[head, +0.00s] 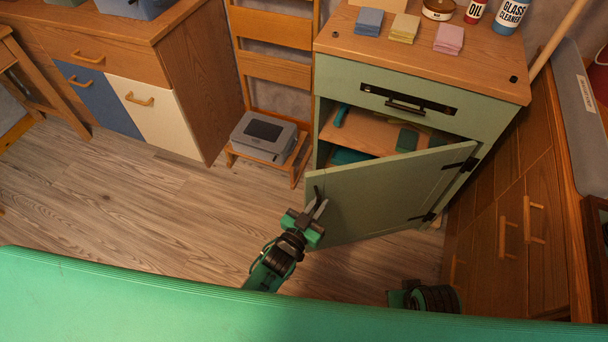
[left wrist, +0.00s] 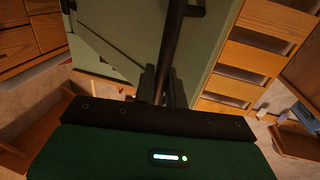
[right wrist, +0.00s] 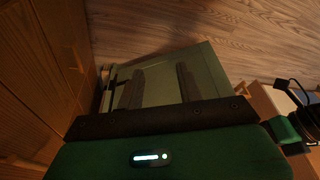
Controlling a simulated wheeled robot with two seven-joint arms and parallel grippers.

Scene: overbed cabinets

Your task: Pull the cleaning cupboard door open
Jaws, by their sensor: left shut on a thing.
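The sage-green cleaning cupboard door (head: 375,200) stands partly open, swung out from its hinges on the right. The cupboard's wooden shelf (head: 365,135) and some teal items show inside. My left gripper (head: 317,207) is at the door's free left edge. In the left wrist view its fingers (left wrist: 163,85) are shut on the dark bar handle (left wrist: 175,45) of the door. My right gripper (right wrist: 158,84) is open and empty, with the green door beyond its fingers in the right wrist view. In the head view only part of my right arm shows, low right.
A drawer with a black handle (head: 405,103) is shut above the door. Sponges and bottles stand on the cupboard top (head: 345,40). A step stool with a grey box (head: 263,136) stands left of the cupboard. Wooden drawers (head: 505,215) stand close on the right. Floor at left is clear.

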